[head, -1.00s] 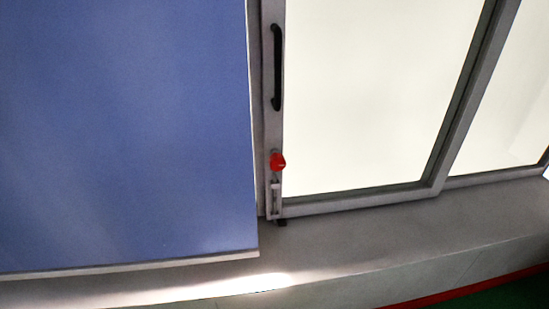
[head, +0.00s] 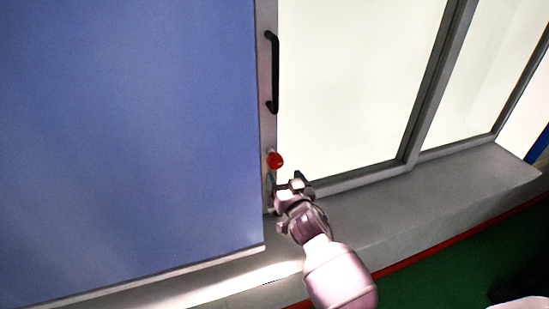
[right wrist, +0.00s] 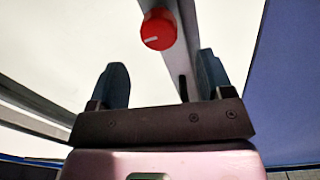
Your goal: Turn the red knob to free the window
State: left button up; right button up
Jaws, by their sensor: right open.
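The red knob (head: 275,160) sits on the grey window frame, below the black handle (head: 274,72). The window (head: 345,85) is a pale pane in a grey frame and looks closed. My right gripper (head: 293,184) is just below and to the right of the knob, apart from it, and partly hides the latch area of the frame. In the right wrist view, the knob (right wrist: 158,29) shows a white line and appears beyond and between the two open dark fingers (right wrist: 160,85). Nothing is between the fingers. My left gripper is not in view.
A large blue panel (head: 130,130) covers the left side, close beside the knob. A grey sill (head: 450,180) runs below the window. Green floor with a red edge strip (head: 440,238) lies at the lower right.

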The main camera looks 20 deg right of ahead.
aim_at(277, 164)
jog(key=w, duration=0.9)
jog(key=shift+b, duration=0.35)
jog(key=c, duration=0.9)
